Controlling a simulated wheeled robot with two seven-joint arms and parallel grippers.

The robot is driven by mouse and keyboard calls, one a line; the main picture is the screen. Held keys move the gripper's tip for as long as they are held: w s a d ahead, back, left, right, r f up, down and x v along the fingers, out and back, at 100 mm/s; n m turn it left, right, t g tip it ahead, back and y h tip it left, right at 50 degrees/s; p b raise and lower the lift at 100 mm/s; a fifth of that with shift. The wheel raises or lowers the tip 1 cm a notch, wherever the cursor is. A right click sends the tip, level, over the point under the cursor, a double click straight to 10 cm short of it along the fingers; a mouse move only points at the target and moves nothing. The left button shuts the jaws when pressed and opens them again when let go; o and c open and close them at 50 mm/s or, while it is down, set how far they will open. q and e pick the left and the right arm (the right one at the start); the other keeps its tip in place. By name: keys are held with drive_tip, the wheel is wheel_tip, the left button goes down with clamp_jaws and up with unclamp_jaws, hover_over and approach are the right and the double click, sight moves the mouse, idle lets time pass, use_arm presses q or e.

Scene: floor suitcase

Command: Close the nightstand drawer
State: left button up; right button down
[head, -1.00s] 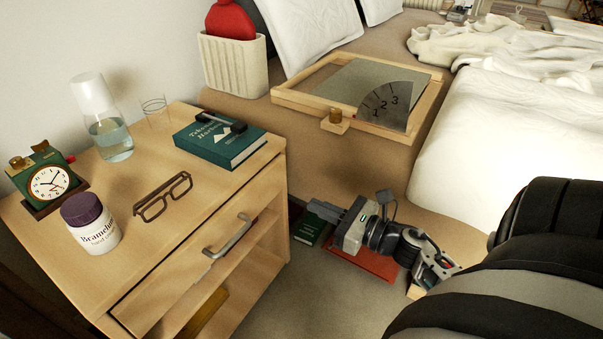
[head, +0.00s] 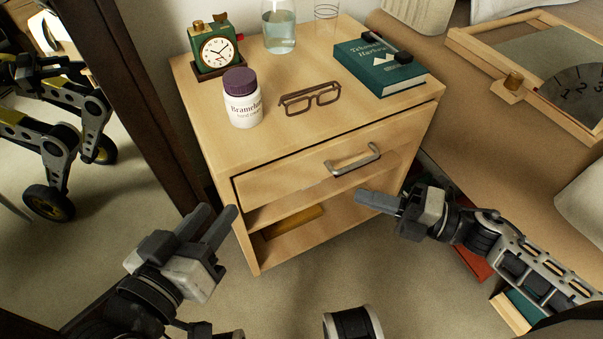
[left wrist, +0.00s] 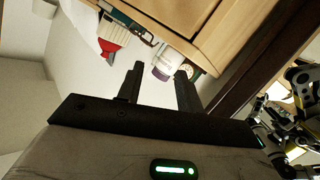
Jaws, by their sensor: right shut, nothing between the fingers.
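The wooden nightstand (head: 330,128) stands in the middle of the head view. Its drawer front (head: 290,172) has a metal bar handle (head: 354,160). A thin dark gap runs along the drawer's top edge; the front looks nearly flush, and I cannot tell exactly how far out it sits. My left gripper (head: 221,217) is open and empty, low in front of the nightstand's left side; its parted fingers also show in the left wrist view (left wrist: 159,82). My right gripper (head: 362,199) is shut and empty, below and right of the handle, apparently apart from it.
On the nightstand top are a clock (head: 215,48), a purple-lidded jar (head: 243,98), glasses (head: 310,97), a glass carafe (head: 279,28) and a green book (head: 378,66). A yellowish item (head: 292,222) lies in the open shelf. A dark-framed mirror (head: 150,100) stands at left.

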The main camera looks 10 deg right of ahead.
drive_tip(key=b, duration=0.2)
approach(280, 168)
drive_tip(key=s+a, duration=0.1)
drive_tip(key=a, duration=0.2)
drive_tip(key=w+a, duration=0.2)
drive_tip(key=w, duration=0.1)
drive_tip(key=shift+f+m+g, duration=0.15)
drive_tip(key=shift+m+g, duration=0.25)
use_arm(q)
drive_tip(key=shift+w+d+r+n+t+h+b, duration=0.1)
drive_tip(key=shift+d+r+n+t+h+b, duration=0.1)
drive_tip(key=shift+r+n+h, duration=0.15)
drive_tip(key=shift+w+d+r+n+t+h+b, duration=0.15)
drive_tip(key=shift+r+t+h, duration=0.1)
drive_tip(key=shift+r, duration=0.15)
use_arm(e)
drive_tip(key=shift+w+a, duration=0.1)
drive_tip(key=shift+w, duration=0.4)
use_arm(q)
drive_tip(key=shift+s, duration=0.1)
use_arm(e)
drive_tip(key=shift+w, duration=0.1)
